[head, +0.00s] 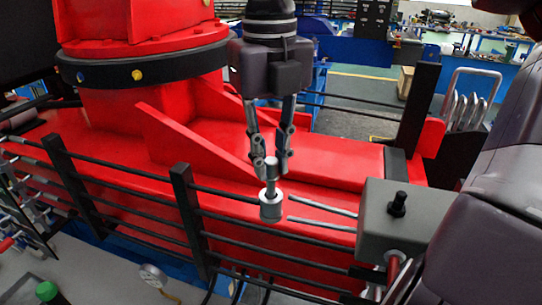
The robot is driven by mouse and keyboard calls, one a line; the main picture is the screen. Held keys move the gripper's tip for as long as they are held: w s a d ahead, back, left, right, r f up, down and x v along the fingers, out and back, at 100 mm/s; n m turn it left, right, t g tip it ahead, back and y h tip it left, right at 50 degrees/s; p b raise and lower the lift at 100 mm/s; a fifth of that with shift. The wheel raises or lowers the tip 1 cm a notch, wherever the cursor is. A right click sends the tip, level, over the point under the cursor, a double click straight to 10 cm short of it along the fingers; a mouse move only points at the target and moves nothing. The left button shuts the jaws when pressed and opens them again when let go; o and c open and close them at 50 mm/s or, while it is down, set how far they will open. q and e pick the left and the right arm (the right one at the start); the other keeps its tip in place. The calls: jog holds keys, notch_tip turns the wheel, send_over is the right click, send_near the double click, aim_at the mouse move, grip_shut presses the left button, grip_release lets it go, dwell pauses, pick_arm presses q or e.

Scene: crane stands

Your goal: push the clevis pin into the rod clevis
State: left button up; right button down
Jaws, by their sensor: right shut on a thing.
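My right gripper (270,165) hangs down from the top middle of the head view. Its two fingers are closed on the upper part of a slim grey clevis pin (271,180), which stands upright. Right below it is a wider silver cylinder with a pale top ring (271,207), which looks like the rod clevis. The pin's lower end meets this ring. How deep it sits cannot be seen. My left gripper is not in view.
A grey box with a black knob (397,205) stands to the right, with two thin rods reaching left from it. Black rails on posts (188,215) run along the red crane body (340,150). A gauge (153,276) and green-capped bottle (47,291) are at lower left.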

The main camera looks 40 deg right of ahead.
jog(key=shift+s+a+f+b, duration=0.2)
jog(key=shift+a+f+b, duration=0.2)
jog(key=shift+f+b, duration=0.3)
jog(key=shift+a+f, duration=0.15)
jog(key=shift+f, duration=0.2)
jog(key=shift+s+a+f+b, duration=0.2)
jog(key=shift+f+b, duration=0.2)
jog(key=shift+b, duration=0.2)
jog(key=shift+r, duration=0.3)
jog(key=shift+w+r, duration=0.1)
jog(key=shift+w+d+r+y+p, duration=0.1)
jog(key=shift+d+y+p, duration=0.15)
jog(key=shift+y+p, duration=0.3)
jog(key=shift+d+n, duration=0.3)
jog(key=shift+n, duration=0.2)
dwell(0.4)
jog(key=shift+p, duration=0.3)
